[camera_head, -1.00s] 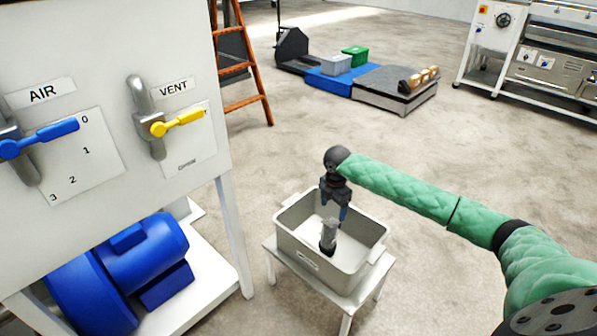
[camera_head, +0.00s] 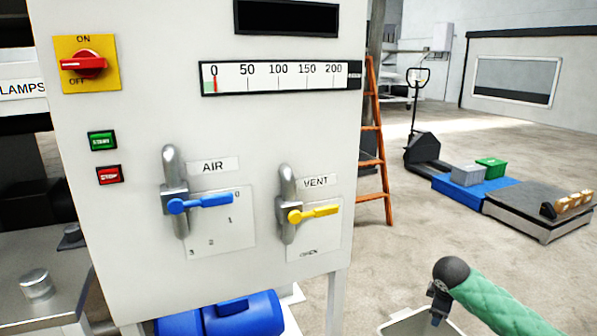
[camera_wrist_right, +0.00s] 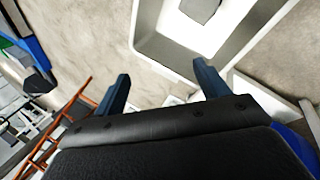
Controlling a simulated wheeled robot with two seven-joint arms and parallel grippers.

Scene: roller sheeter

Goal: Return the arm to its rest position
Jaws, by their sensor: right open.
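My right arm, in a green padded sleeve, comes in from the lower right in the head view. My right gripper (camera_head: 438,306) hangs from its dark wrist above the grey bin (camera_head: 400,325), of which only the rim shows at the bottom edge. In the right wrist view my right gripper (camera_wrist_right: 162,85) has its two blue-grey fingers wide apart with nothing between them. The grey bin (camera_wrist_right: 150,22) lies beyond the fingers there, with a dark grey piece (camera_wrist_right: 200,8) inside it, cut off by the frame. My left gripper is not in view.
The control cabinet (camera_head: 130,230) with blue AIR lever (camera_head: 200,203) and yellow VENT lever (camera_head: 314,213) fills the left and centre. An orange ladder (camera_head: 372,150) stands behind it. A platform scale (camera_head: 540,210) and pallet truck (camera_head: 425,150) stand far right. Floor between is clear.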

